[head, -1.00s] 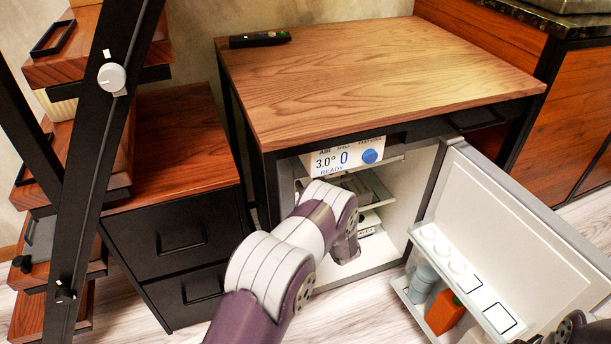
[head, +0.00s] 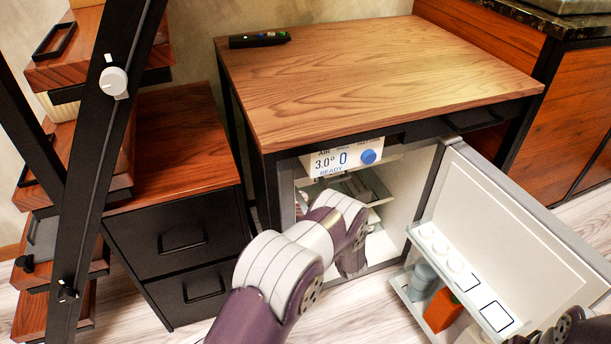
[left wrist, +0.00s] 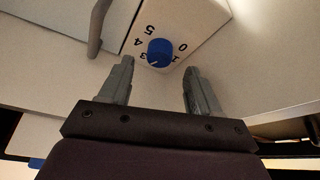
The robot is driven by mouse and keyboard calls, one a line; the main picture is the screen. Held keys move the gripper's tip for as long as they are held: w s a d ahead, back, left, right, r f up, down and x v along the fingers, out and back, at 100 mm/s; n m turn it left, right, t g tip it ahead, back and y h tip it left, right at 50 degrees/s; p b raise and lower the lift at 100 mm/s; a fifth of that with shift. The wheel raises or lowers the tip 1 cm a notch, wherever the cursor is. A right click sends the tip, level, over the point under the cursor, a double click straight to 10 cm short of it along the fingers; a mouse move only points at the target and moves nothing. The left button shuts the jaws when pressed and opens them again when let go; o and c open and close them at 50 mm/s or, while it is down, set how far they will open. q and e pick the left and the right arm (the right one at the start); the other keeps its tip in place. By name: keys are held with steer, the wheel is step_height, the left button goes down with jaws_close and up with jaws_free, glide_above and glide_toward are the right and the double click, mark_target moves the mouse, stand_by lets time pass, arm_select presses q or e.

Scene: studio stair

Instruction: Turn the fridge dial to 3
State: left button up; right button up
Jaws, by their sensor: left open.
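The fridge dial (left wrist: 160,52) is a blue knob on a white plate marked 0, 1, 3, 4 and 5; a 2 is not readable. A light mark on its lower left edge points near the 3, but the exact setting is hard to tell. My left gripper (left wrist: 160,68) is open, its two grey fingers apart, with the tips just short of the dial and one on either side of it. In the head view, my left arm reaches into the open fridge (head: 405,205) and its fingers are hidden. My right gripper is not in view.
The fridge door (head: 520,215) stands open to the right, its shelf holding an orange box (head: 443,311). A display panel (head: 345,158) reads 3.0° and READY. The wooden tabletop (head: 380,80) lies above the fridge. A black drawer unit (head: 180,245) and stair stand left.

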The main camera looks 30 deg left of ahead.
arm_select(q)
steer(key=p+v, duration=0.1)
steer(key=v, duration=0.8)
steer(key=shift+p, duration=0.35)
